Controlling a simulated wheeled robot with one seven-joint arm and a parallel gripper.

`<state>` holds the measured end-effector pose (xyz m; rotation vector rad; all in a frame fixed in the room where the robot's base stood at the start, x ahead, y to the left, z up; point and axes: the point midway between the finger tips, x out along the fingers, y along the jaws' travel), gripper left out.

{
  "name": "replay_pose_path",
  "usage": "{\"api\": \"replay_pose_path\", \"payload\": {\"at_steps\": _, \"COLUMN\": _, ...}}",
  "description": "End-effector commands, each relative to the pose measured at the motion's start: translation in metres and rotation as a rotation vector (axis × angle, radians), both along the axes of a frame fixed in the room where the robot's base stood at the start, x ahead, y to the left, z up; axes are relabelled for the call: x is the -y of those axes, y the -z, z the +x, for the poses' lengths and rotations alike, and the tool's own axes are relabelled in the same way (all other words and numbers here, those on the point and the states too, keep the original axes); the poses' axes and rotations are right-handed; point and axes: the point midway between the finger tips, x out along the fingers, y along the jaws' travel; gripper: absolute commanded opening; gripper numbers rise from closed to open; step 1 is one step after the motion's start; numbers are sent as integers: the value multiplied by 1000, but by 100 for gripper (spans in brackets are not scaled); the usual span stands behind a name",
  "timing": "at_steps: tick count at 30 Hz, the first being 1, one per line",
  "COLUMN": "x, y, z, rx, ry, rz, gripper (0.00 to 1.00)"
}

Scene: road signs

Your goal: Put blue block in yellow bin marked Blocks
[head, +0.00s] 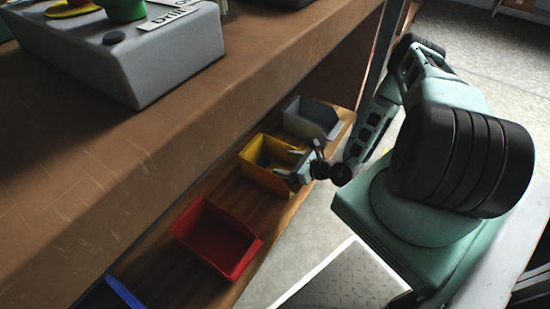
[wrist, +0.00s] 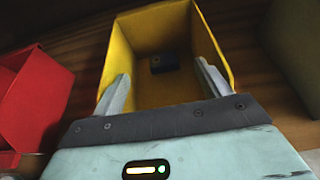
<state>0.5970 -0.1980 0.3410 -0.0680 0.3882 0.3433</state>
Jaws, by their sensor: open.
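The yellow bin (head: 266,181) stands on the wooden lower shelf in the head view, and it fills the middle of the wrist view (wrist: 119,55). No marking can be read on it. A small dark blue block (wrist: 165,63) lies inside the bin, near its far end. My gripper (wrist: 161,72) is open, its two pale fingers spread apart at the bin's near side with nothing between them. In the head view my gripper (head: 294,172) is at the bin's right edge. The block is apart from both fingers.
A red bin (head: 205,238) stands on the near side of the yellow one and a grey bin (head: 310,120) on the far side. Part of a blue bin (head: 124,293) shows at the bottom. The brown bench top (head: 120,150) overhangs the shelf, with a grey button box (head: 140,65) on it.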

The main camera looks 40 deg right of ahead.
Motion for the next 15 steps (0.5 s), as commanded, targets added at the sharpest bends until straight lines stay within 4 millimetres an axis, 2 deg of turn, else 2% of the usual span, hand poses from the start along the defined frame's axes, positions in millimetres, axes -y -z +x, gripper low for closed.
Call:
{"api": "replay_pose_path", "payload": {"at_steps": 6, "x": 7, "y": -9, "z": -19, "rx": -1, "ry": 1, "rz": -1, "gripper": 76}}
{"api": "replay_pose_path", "payload": {"at_steps": 15, "x": 8, "y": -9, "z": -22, "rx": 0, "ry": 0, "rz": -1, "gripper": 76}}
